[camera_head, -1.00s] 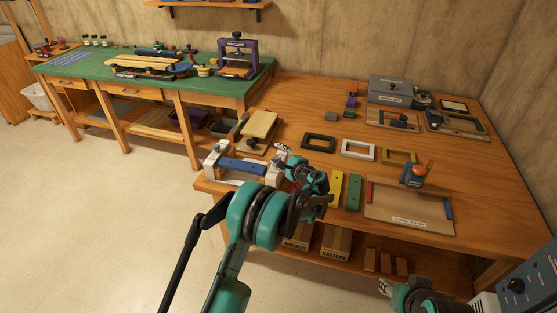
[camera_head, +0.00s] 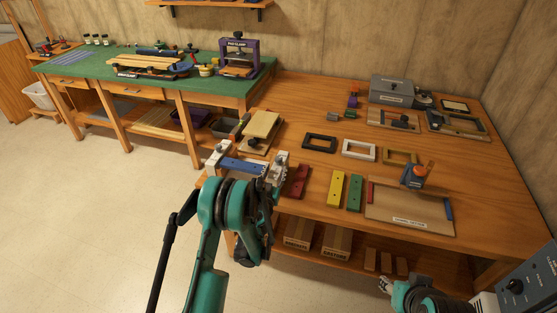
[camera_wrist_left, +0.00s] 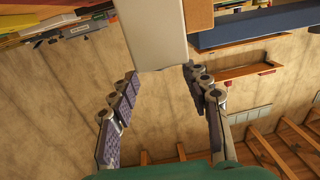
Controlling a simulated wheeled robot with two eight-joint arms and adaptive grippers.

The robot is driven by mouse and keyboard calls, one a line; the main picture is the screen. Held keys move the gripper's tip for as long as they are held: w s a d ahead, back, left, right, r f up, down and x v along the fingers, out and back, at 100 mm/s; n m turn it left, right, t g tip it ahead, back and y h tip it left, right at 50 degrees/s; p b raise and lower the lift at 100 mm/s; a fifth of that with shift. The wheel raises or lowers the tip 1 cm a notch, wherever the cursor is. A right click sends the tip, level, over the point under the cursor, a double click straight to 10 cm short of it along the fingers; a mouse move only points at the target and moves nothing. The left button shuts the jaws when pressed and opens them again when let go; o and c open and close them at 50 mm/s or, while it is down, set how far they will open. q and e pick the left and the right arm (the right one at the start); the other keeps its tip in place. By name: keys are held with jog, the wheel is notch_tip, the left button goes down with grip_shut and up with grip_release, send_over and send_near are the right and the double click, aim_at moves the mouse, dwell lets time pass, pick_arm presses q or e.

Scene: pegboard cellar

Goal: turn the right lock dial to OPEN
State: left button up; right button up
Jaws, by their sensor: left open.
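A blue bar (camera_head: 243,165) spans two pale end blocks at the bench's front left corner. In the left wrist view, which is upside down, a white block (camera_wrist_left: 155,30) stands between and beyond the open fingers of my left gripper (camera_wrist_left: 160,72). The blue bar shows there too (camera_wrist_left: 260,25). I cannot tell whether the fingers touch the block. My right gripper (camera_head: 385,286) is low at the bottom right.
Red (camera_head: 299,181), yellow (camera_head: 336,189) and green (camera_head: 355,192) blocks lie right of the fixture. A tan board (camera_head: 261,126) lies behind it. Picture frames, a wooden tray (camera_head: 400,212) and a grey box (camera_head: 391,90) occupy the bench's right side.

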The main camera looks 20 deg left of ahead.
aim_at(278, 163)
pick_arm(q)
jog(key=w+b, duration=0.1)
jog(key=w, duration=0.5)
jog(key=shift+w+a+b, duration=0.15)
jog(key=shift+a+b, duration=0.05)
jog(key=shift+b, duration=0.1)
jog(key=shift+w, duration=0.45)
grip_shut()
